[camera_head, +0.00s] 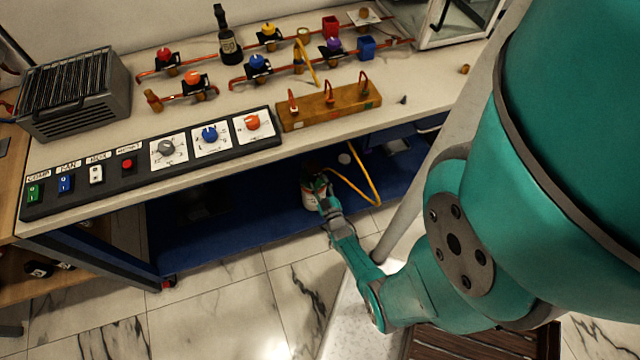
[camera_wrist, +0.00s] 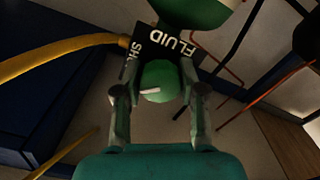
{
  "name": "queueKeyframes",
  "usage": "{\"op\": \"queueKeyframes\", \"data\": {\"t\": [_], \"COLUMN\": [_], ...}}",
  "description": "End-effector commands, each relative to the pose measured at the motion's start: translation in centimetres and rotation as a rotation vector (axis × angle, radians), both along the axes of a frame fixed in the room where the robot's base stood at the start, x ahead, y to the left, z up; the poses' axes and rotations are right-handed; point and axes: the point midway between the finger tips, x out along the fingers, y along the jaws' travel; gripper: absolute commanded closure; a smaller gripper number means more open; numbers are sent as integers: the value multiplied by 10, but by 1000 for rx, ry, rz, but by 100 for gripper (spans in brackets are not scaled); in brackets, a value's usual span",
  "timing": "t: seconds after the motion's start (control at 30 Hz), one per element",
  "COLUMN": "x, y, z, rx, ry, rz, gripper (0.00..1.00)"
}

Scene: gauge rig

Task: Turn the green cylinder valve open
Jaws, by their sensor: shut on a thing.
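The green cylinder valve (camera_wrist: 158,76) shows in the wrist view as a round green knob with a pale mark on it. My gripper (camera_wrist: 158,88) is shut on it, one finger on each side. Behind the knob is a dark plate (camera_wrist: 181,38) lettered "FLUID" and, partly hidden, "SH". A green rounded body (camera_wrist: 200,10) shows at the top edge.
A yellow hose (camera_head: 360,180) runs beside the cylinder; it also shows in the wrist view (camera_wrist: 60,54). The bench top (camera_head: 215,105) overhangs my gripper. A blue lower shelf (camera_head: 240,228) lies under it. The tiled floor in front (camera_head: 215,310) is clear.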

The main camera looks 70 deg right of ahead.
Motion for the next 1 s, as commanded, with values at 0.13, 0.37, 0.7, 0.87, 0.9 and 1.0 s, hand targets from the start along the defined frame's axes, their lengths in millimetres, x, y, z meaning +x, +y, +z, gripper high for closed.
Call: {"op": "queueKeyframes", "data": {"t": [0.13, 0.37, 0.7, 0.87, 0.9, 1.0], "x": [0, 1, 1, 1, 1, 1], "y": [0, 0, 0, 0, 0, 0], "z": [0, 0, 0, 0, 0, 0], "rx": [-92, -233, -433, -508, -524, -560], "ry": [106, 272, 506, 595, 614, 654], "rz": [0, 0, 1, 1, 1, 2], "gripper": [94, 94, 94, 94, 94, 94]}}
